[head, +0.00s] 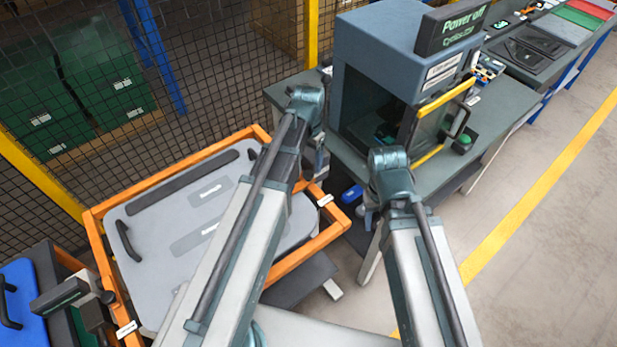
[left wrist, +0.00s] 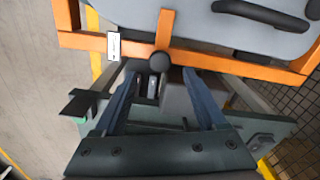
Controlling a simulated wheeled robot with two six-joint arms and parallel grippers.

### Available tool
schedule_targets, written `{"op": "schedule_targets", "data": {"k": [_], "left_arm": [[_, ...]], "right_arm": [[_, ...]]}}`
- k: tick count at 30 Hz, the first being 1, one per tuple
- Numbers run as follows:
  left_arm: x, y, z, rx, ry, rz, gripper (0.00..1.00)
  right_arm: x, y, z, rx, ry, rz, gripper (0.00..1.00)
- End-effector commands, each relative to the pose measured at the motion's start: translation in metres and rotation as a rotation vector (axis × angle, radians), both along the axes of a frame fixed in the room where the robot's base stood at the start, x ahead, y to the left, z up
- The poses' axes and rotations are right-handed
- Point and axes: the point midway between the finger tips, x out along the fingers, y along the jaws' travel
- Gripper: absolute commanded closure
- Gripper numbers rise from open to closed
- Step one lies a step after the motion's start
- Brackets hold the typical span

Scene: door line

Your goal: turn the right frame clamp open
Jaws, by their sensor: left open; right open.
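A grey door panel (head: 160,250) with dark handles lies in an orange frame (head: 300,255). In the left wrist view, a short orange bar (left wrist: 164,28) crosses the frame rail (left wrist: 225,62) and ends in a black round knob (left wrist: 160,62); it looks like the right frame clamp. My left gripper (left wrist: 160,76) is open, its fingertips either side of the knob or just short of it; contact cannot be told. In the head view, my left gripper (head: 318,168) is at the frame's right corner and hides the clamp. My right gripper (head: 370,215) is right of the frame, mostly hidden by its arm.
A bench (head: 515,100) with a blue-grey machine (head: 385,45) stands behind my grippers. A mesh fence (head: 200,60) runs behind the frame, with green crates (head: 100,75) beyond. A blue bin (head: 351,194) is below the bench. Floor at right is clear.

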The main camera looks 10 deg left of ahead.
Motion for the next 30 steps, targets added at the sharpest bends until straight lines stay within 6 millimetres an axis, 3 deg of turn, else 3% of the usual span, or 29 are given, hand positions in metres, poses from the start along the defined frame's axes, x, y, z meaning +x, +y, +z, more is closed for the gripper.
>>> {"op": "schedule_targets", "data": {"k": [1, 9, 21, 30], "left_arm": [[0.000, 0.000, -0.015, 0.000, 0.000, 0.000, 0.27], [0.000, 0.000, -0.045, 0.000, 0.000, 0.000, 0.27], [0.000, 0.000, -0.047, 0.000, 0.000, 0.000, 0.28], [0.000, 0.000, -0.047, 0.000, 0.000, 0.000, 0.82]], "right_arm": [[0.000, 0.000, -0.015, 0.000, 0.000, 0.001, 0.50], [0.000, 0.000, -0.045, 0.000, 0.000, 0.001, 0.50], [0.000, 0.000, -0.047, 0.000, 0.000, 0.000, 0.50], [0.000, 0.000, -0.047, 0.000, 0.000, 0.000, 0.50]]}}
